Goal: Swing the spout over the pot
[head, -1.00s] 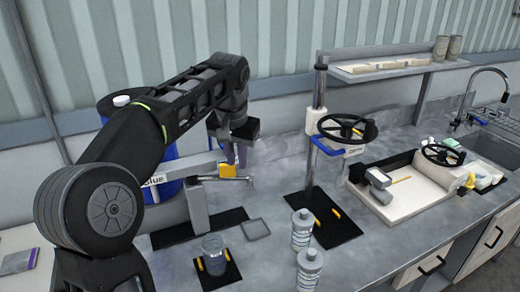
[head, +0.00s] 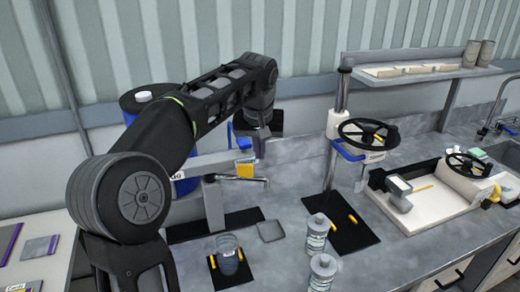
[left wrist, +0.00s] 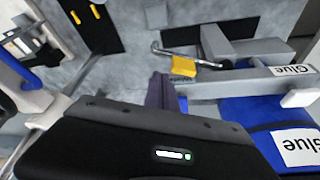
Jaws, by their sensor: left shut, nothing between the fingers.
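The glue stand has a grey post (head: 213,203) and a pale arm. A thin metal spout (head: 256,181) with a yellow block (head: 245,170) points right, over bare counter. The pot appears to be the grey see-through jar (head: 228,262), upright on a black mat in front of the stand; the spout is not over it. My left gripper (head: 261,148) is shut and empty, just right of and behind the yellow block. My right gripper is out of view.
A blue glue drum (head: 183,150) stands behind the stand. A shallow grey tray (head: 271,231) and two pale bottles (head: 317,235) (head: 322,272) stand right of the pot. A handwheel press (head: 368,133) is further right. Counter between spout and press is mostly clear.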

